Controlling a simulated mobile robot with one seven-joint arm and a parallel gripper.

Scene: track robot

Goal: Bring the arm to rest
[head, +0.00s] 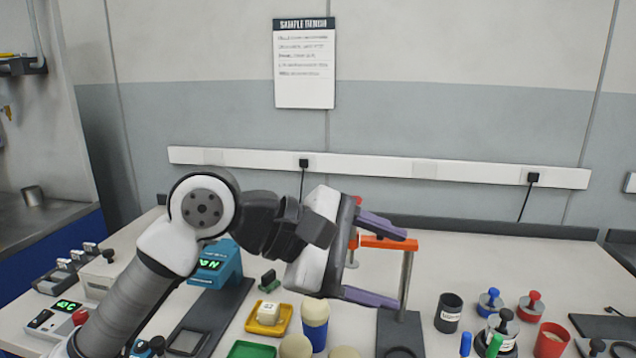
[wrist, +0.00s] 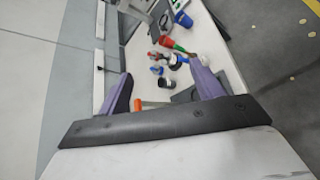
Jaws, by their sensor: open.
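My gripper (head: 388,262) is held in the air above the bench, in the middle of the head view. Its two purple fingers are wide apart and point to the right. My arm rises from the lower left of the head view and bends at a high elbow. An orange-topped stand (head: 408,285) is close to the fingers and partly hidden by them; I cannot tell whether they touch.
The white bench (head: 500,255) holds a blue device (head: 222,268), a yellow tray (head: 262,328), a dark cup (head: 449,312), a red cup (head: 551,341) and red and blue knobbed pieces. The back of the bench is fairly clear at the right.

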